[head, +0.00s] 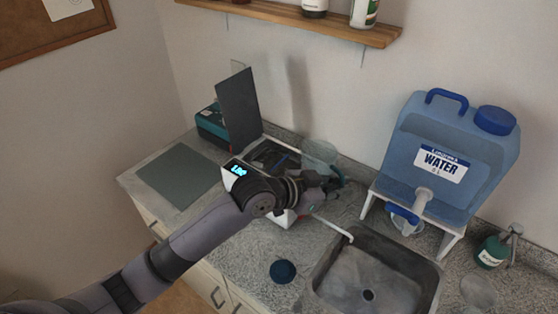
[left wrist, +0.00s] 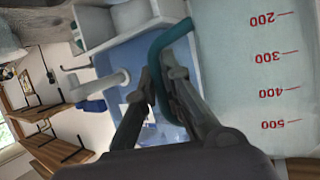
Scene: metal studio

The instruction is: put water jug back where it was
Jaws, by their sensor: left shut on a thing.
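A clear jug (head: 320,152) with a teal handle stands or hangs behind my left gripper (head: 322,184) in the head view; I cannot tell whether its base touches the counter. In the left wrist view the clear jug (left wrist: 265,80) fills the right side, with red marks from 200 to 500. My left gripper (left wrist: 165,78) is shut on its teal handle (left wrist: 163,42). A big blue water container (head: 450,155) labelled WATER sits on a white stand, right of the gripper. My right gripper is not in view.
A white device (head: 237,170) with a lit display is beside my left forearm. A sink (head: 370,280) lies below the container, with a clear cup (head: 406,222) under its tap. A dark blue round thing (head: 283,271), a green bottle (head: 492,251) and a grey mat (head: 180,176) lie around.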

